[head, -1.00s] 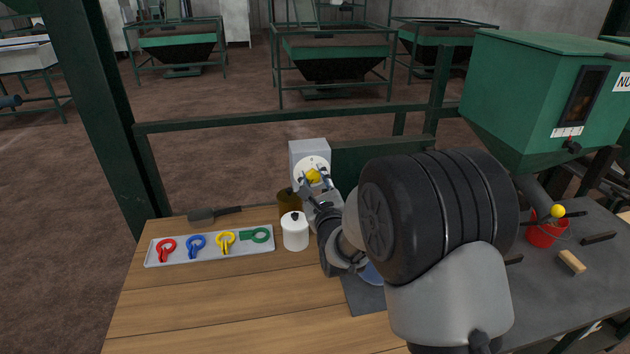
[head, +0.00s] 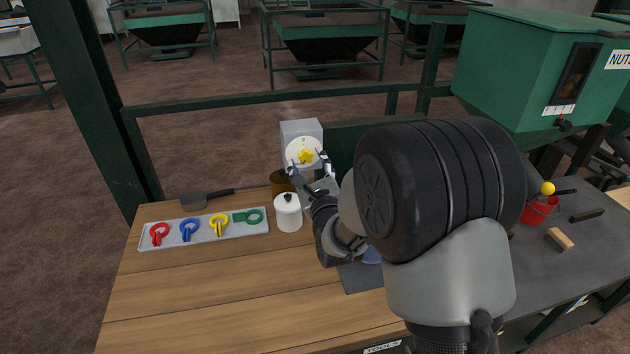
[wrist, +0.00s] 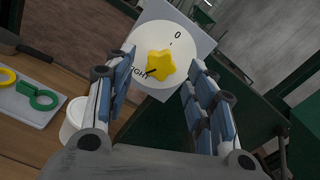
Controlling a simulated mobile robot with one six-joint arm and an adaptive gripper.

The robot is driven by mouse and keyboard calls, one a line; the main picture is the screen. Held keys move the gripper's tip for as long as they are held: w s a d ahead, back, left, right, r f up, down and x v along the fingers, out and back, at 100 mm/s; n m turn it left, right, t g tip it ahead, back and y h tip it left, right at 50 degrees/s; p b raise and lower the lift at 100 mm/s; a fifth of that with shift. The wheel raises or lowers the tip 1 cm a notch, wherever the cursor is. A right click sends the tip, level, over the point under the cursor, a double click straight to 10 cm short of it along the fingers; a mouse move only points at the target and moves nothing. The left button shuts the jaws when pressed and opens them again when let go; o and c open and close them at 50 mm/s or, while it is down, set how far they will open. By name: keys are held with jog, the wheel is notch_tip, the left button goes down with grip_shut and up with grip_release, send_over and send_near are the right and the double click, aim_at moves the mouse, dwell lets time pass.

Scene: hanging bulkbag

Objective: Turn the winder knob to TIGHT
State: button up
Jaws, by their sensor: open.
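The winder knob (head: 306,157) is a yellow star-shaped knob on a round white dial (head: 293,148) on a grey box (head: 301,128). In the wrist view the knob (wrist: 160,64) shows between my fingers, and its dark pointer mark points lower left, to the partly hidden word ending in "IGHT" on the dial. The "0" is at the dial's upper right. My gripper (head: 309,169) is open in front of the dial, its fingers spread either side of the knob in the picture and seemingly clear of it, holding nothing.
A white lidded jar (head: 288,213) and a brown container (head: 281,183) stand left of my gripper. A grey tray (head: 204,228) holds red, blue, yellow and green keys or rings. A dark-handled scoop (head: 194,201) lies behind it. A green rail (head: 250,108) runs behind the bench. The wooden front is clear.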

jog(key=v, duration=0.9)
jog(key=shift+s, duration=0.25)
jog(key=shift+r, duration=0.1)
jog(key=s+d+r+n+g+h, duration=0.3)
jog(key=s+d+n+g, duration=0.3)
jog(key=s+d+n, duration=0.65)
jog(key=s+d+n+g+h, duration=0.1)
jog(key=s+d+n+g, duration=0.1)
jog(key=s+n, duration=0.6)
jog(key=s+d+f+n+g+h, duration=0.1)
jog(key=s+n+g, duration=0.3)
jog(key=s+n, duration=0.4)
jog(key=s+d, duration=0.1)
jog(key=s, duration=0.3)
jog(key=shift+g, duration=0.4)
